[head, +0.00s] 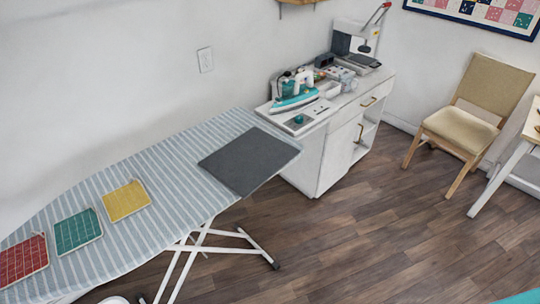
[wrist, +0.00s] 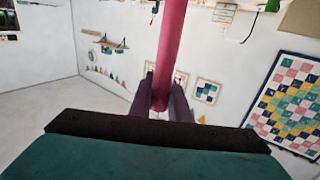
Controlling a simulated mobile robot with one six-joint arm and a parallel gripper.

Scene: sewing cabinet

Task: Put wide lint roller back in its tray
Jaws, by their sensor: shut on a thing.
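In the wrist view my gripper (wrist: 160,108) is shut on a long pink bar, seemingly the wide lint roller (wrist: 166,45). The bar runs from the top edge of the picture down between the two dark fingers. Its far end is cut off by the frame, so I cannot see the whole roller. The gripper and roller do not show in the head view. The white cabinet (head: 310,160) there has several small things on top; I cannot tell which, if any, is the roller's tray.
A striped ironing board (head: 165,165) with a dark grey mat (head: 249,160) and coloured squares adjoins the cabinet. A teal and white iron (head: 294,97) stands on the cabinet's near part. A beige chair (head: 462,130) stands at right. The wooden floor (head: 360,230) between is clear.

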